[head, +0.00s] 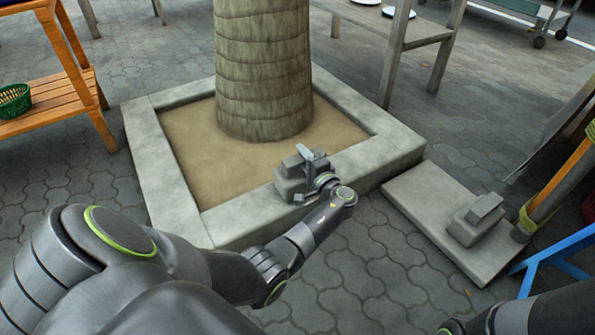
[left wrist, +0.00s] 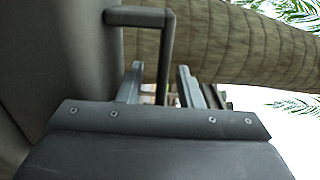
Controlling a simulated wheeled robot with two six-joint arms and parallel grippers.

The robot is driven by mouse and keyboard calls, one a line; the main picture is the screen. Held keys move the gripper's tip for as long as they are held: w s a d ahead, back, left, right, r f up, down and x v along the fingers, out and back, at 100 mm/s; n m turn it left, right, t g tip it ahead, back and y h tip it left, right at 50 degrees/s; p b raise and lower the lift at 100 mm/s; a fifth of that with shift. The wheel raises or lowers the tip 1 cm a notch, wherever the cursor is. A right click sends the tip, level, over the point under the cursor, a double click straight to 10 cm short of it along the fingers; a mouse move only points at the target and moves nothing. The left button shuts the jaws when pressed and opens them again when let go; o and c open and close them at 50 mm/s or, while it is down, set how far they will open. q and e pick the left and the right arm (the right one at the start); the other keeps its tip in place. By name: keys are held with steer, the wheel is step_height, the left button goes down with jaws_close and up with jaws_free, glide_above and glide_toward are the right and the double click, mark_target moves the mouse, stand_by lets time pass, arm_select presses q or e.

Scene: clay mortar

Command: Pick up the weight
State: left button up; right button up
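A grey blocky weight (head: 289,184) with a bar handle sits on the near stone rim of the planter around the tree trunk. My left gripper (head: 314,171) is at this weight's right side, near the handle, partly covering it. In the left wrist view the two fingers (left wrist: 161,78) stand apart. The weight's bent handle (left wrist: 167,50) comes down between them, closer to the right finger; the weight's grey body (left wrist: 55,50) fills the left side. A second similar weight (head: 474,222) rests on a flat slab at the right. My right gripper is out of view.
The stone planter rim (head: 165,185) surrounds sandy soil and a thick trunk (head: 263,70). The low grey slab (head: 425,200) lies right of it. A wooden shelf (head: 45,100) stands left. A blue metal leg (head: 560,250) and leaning poles crowd the right edge. Paving between is clear.

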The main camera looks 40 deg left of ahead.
arm_select(q)
steer(key=shift+d, duration=0.1)
steer(key=shift+c, duration=0.7)
jaws_close()
stand_by(0.5)
steer(key=shift+w+r, duration=0.1)
steer(key=shift+r, duration=0.35)
steer(key=shift+f, duration=0.1)
